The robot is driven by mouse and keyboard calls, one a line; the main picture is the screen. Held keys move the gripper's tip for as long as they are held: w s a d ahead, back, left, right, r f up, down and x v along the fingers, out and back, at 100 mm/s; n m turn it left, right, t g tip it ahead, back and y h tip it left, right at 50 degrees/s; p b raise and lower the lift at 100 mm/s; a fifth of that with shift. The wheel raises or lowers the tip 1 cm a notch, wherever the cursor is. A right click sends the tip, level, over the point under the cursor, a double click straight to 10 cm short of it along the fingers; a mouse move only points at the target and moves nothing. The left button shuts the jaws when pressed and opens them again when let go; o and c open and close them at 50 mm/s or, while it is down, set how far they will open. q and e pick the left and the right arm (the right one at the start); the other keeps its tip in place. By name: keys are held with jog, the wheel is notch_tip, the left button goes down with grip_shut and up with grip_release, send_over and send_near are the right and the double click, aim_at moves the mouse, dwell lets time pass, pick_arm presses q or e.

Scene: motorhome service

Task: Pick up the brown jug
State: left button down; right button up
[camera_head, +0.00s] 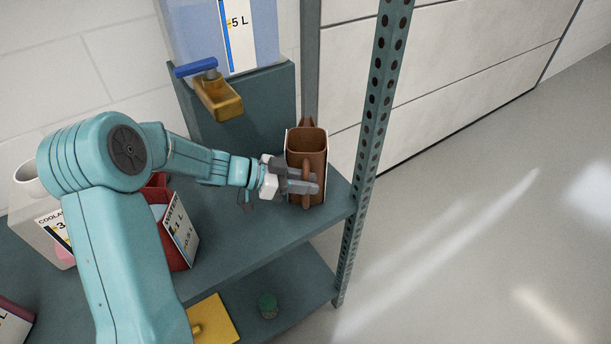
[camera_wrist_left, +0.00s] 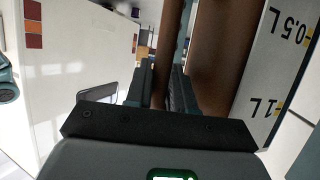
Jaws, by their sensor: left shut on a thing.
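The brown jug (camera_head: 308,146) stands upright on the shelf near its right end, close to the perforated post, with its handle facing my left gripper. My left gripper (camera_head: 309,181) reaches in from the left and is shut on the jug's handle. In the left wrist view, the gripper fingers (camera_wrist_left: 160,88) close around the handle. The jug's brown wall (camera_wrist_left: 222,62) and a white scale with 0.5 L and 1 L marks fill the right side there. I cannot tell whether the jug's base touches the shelf. My right gripper is not in view.
The shelf (camera_head: 235,245) also holds a red container (camera_head: 182,245) and a white coolant container (camera_head: 32,190). A tank with a brass tap (camera_head: 218,98) stands behind. The perforated post (camera_head: 370,150) rises just right of the jug. Open floor lies further right.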

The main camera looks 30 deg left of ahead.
aim_at(306, 171)
pick_arm(q)
notch_tip(306, 171, up, 8)
jog(key=shift+d+f+p, duration=0.15)
jog(key=shift+f+p, duration=0.05)
jog(key=shift+p, duration=0.4)
jog(key=s+d+b, duration=0.1)
jog(key=s+d, duration=0.2)
jog(key=d, duration=0.6)
jog(key=s+d+b, duration=0.2)
jog(key=s+d, duration=0.2)
jog(key=d, duration=0.5)
jog(key=shift+s+f, duration=0.3)
jog(key=c, duration=1.6)
grip_release()
grip_shut()
jog(key=shift+r, duration=0.3)
